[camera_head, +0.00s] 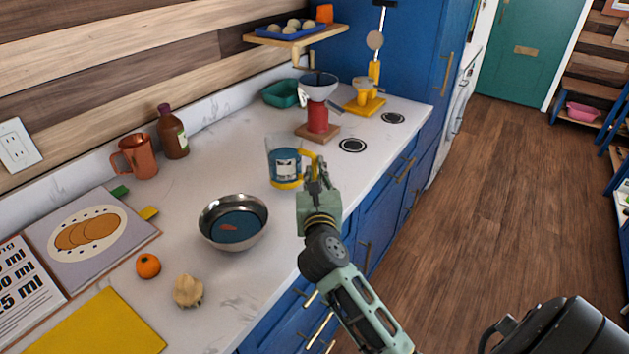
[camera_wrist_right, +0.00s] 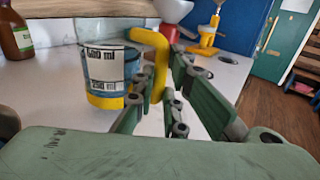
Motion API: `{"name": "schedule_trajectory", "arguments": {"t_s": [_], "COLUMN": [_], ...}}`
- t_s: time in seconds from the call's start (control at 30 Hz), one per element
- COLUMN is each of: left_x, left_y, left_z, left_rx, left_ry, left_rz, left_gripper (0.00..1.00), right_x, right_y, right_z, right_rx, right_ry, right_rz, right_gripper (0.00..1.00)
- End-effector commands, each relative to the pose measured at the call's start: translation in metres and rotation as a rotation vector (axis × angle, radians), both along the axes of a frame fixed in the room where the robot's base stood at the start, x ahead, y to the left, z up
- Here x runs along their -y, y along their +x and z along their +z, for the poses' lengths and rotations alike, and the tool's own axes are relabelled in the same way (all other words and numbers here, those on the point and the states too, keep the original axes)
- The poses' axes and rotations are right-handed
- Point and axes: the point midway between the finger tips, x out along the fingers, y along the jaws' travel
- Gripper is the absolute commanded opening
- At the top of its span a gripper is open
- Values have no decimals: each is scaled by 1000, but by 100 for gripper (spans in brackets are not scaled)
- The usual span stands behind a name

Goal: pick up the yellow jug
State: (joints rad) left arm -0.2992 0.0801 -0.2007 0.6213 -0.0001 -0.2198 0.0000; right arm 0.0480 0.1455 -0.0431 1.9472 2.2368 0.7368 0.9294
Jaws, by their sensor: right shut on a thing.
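The yellow jug (camera_head: 284,171) is a clear jug with a yellow handle and yellow base, holding blue liquid, near the counter's front edge in the head view. It stands upright; I cannot tell whether its base touches the counter. In the right wrist view the jug (camera_wrist_right: 106,72) shows its printed label, with the handle towards the gripper. My right gripper (camera_head: 317,174) is shut on the handle from the right. In the wrist view its fingers (camera_wrist_right: 160,88) sit on either side of the handle. My left gripper is not in view.
A metal bowl (camera_head: 233,222) stands in front of the jug. A red-based funnel stand (camera_head: 317,116) is behind it. A copper mug (camera_head: 136,157) and brown bottle (camera_head: 173,134) stand by the wall. Bare counter (camera_head: 225,152) lies left of the jug.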

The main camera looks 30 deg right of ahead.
Motion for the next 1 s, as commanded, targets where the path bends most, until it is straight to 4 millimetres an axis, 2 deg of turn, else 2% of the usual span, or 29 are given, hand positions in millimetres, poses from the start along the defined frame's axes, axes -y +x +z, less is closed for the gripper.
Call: {"name": "schedule_trajectory", "arguments": {"t_s": [0.1,0.7,1.0], "left_x": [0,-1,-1], "left_y": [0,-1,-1], "left_z": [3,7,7], "left_rx": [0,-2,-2], "left_ry": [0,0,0], "left_rz": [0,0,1], "left_gripper": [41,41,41], "right_x": [0,47,65], "right_y": [0,-50,-68], "right_z": [19,56,72], "right_rx": [10,6,6], "right_ry": [-1,-4,-4], "right_rz": [2,1,2], "right_gripper": [0,0,0]}}
